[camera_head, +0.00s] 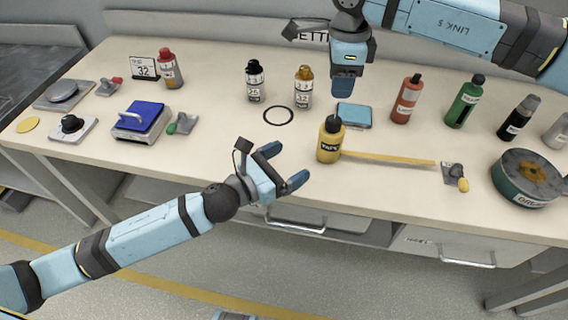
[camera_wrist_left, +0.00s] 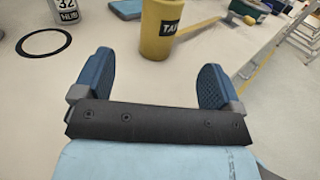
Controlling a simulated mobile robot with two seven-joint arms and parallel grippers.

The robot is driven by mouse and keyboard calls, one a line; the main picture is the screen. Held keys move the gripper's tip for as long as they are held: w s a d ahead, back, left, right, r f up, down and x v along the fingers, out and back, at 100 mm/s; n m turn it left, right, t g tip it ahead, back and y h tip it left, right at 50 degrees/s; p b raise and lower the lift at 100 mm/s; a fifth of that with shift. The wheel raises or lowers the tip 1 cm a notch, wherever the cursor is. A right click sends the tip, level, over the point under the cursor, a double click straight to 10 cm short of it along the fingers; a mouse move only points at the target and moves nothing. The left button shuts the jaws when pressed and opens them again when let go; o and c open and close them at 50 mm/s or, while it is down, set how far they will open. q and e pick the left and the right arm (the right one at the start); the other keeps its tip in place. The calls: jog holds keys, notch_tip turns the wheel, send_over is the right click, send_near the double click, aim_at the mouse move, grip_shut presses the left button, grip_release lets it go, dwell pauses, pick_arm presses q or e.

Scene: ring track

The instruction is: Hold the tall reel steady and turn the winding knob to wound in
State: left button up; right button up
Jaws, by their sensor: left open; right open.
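The tall reel (camera_head: 330,147) is a yellow cylinder with a dark label and a dark knob (camera_head: 333,124) on top. It stands upright near the table's front edge, and a yellow strip (camera_head: 390,160) runs right from it. In the left wrist view the reel (camera_wrist_left: 158,35) stands beyond the open fingers, its top cut off. My left gripper (camera_head: 285,164) is open and empty, left of the reel and apart from it. My right gripper (camera_head: 344,88) points down above the table behind the reel, open and not touching the reel; its fingers overlap in the head view.
A blue pad (camera_head: 354,115) and a black ring (camera_head: 278,115) lie behind the reel. Several bottles stand along the back, including an orange one (camera_head: 406,99). A small clamp (camera_head: 455,175) and a round tin (camera_head: 527,178) are at right.

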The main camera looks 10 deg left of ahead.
aim_at(331, 137)
pick_arm(q)
jog(key=x, duration=1.3)
jog(key=c, duration=1.1)
pick_arm(e)
jog(key=o, duration=0.4)
notch_tip(331, 137, down, 10)
jog(key=n, duration=0.6)
jog(key=shift+f, duration=0.15)
